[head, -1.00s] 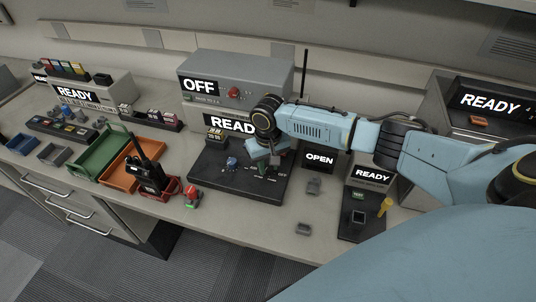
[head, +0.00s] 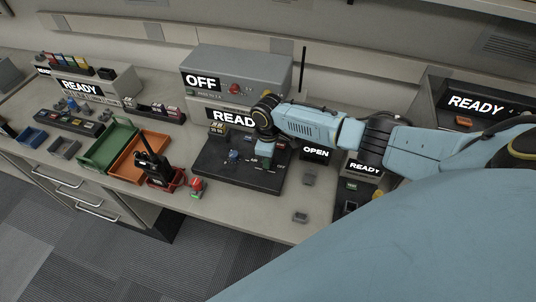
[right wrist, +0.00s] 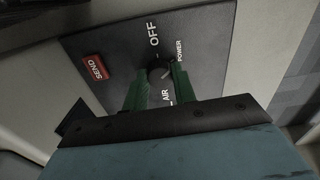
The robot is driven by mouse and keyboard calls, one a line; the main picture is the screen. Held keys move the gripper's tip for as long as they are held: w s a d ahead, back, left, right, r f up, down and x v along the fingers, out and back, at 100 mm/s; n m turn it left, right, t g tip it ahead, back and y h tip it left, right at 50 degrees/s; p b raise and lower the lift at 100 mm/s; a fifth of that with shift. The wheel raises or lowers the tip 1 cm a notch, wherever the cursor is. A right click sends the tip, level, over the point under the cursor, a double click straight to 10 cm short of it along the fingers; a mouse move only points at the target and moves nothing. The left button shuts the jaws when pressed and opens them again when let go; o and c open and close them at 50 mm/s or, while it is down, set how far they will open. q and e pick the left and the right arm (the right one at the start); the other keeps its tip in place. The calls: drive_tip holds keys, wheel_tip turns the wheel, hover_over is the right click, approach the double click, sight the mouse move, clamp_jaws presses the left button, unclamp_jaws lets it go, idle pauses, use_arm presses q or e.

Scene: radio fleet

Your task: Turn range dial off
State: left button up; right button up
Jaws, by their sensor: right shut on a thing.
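In the right wrist view a small dark round dial (right wrist: 157,73) sits on a black panel (right wrist: 120,45) printed OFF, POWER and AIR. My right gripper (right wrist: 160,82) has its green fingers shut on the dial, one on each side. The dial's pointer is mostly hidden, so its setting is unclear. In the head view my right gripper (head: 265,165) is down at the right part of a black panel (head: 215,172) in front of the grey box, and hides the dial. My left gripper is not in view.
A red SEND button (right wrist: 96,68) lies left of the dial. A blue knob (head: 233,155) stands on the same panel. The grey box (head: 250,68) shows OFF. A black handheld radio (head: 155,160), a green tray (head: 105,148) and an orange tray (head: 125,165) stand to the left.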

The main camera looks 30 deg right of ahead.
drive_tip(key=n, duration=0.5)
drive_tip(key=shift+w+n, duration=0.1)
drive_tip(key=shift+n, duration=0.2)
drive_tip(key=n, duration=0.5)
idle(0.4)
drive_tip(key=o, duration=1)
drive_tip(key=shift+r, duration=0.1)
wheel_tip(320, 180, up, 13)
drive_tip(key=p, duration=0.1)
drive_tip(key=shift+r, duration=0.15)
